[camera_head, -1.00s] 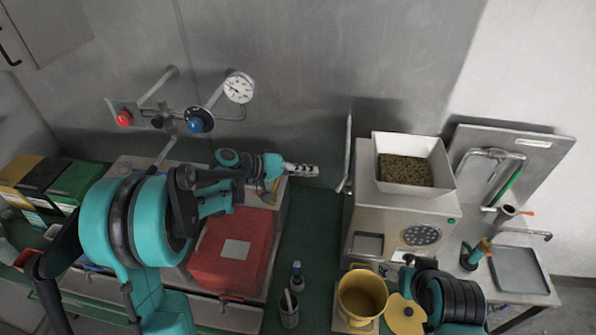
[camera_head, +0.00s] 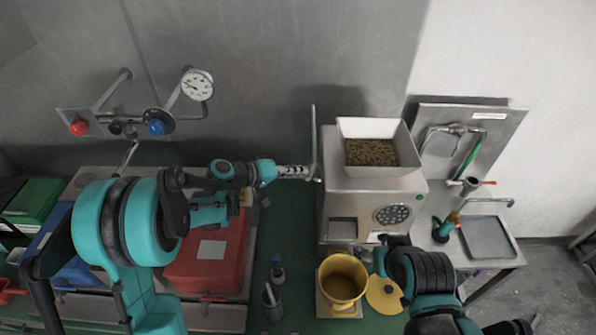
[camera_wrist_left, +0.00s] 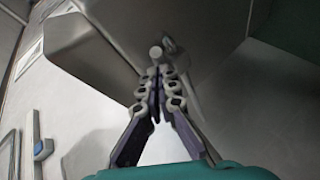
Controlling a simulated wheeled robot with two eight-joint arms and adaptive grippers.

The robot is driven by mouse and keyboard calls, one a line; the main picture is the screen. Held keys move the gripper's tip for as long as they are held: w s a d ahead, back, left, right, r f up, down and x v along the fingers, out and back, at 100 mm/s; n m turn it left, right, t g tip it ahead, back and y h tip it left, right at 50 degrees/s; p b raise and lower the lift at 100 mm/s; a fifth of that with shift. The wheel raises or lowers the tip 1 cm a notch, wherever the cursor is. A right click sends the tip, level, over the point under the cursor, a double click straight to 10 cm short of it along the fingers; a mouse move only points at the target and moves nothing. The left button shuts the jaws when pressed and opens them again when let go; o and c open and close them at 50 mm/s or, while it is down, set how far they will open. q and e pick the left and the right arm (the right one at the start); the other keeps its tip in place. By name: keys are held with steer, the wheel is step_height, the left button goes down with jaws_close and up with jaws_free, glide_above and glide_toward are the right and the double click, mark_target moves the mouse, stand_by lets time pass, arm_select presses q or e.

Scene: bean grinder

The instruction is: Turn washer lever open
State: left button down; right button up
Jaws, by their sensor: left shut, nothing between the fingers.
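A thin upright metal lever (camera_head: 313,135) stands at the left side of the grinder (camera_head: 375,205). My left gripper (camera_head: 316,173) reaches in from the left, its fingertips beside the lever's lower part. In the left wrist view, the shut, empty fingertips (camera_wrist_left: 158,72) are close to a round light knob (camera_wrist_left: 155,52) and a pale bar (camera_wrist_left: 187,80); contact cannot be told. Pipes with a green handle (camera_head: 466,160) are on the metal panel at the right. No label marks a washer lever. My right arm is at the lower right; its fingertips cannot be made out.
A white hopper of beans (camera_head: 374,150) tops the grinder. A yellow cup (camera_head: 342,285) and yellow lid (camera_head: 385,296) are in front. A sink (camera_head: 488,238) is at the right. A red box (camera_head: 210,255) lies below my left arm. Wall valves and a gauge (camera_head: 197,84) are at upper left.

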mark_target(307, 179)
arm_select(q)
steer(key=s+d+n+t+y+b, duration=0.1)
steer(key=d+n+t+y+b, duration=0.1)
steer(key=n+t, duration=0.1)
steer(key=shift+s+d+b, duration=0.25)
steer(key=shift+s+b, duration=0.1)
steer(key=shift+s, duration=0.05)
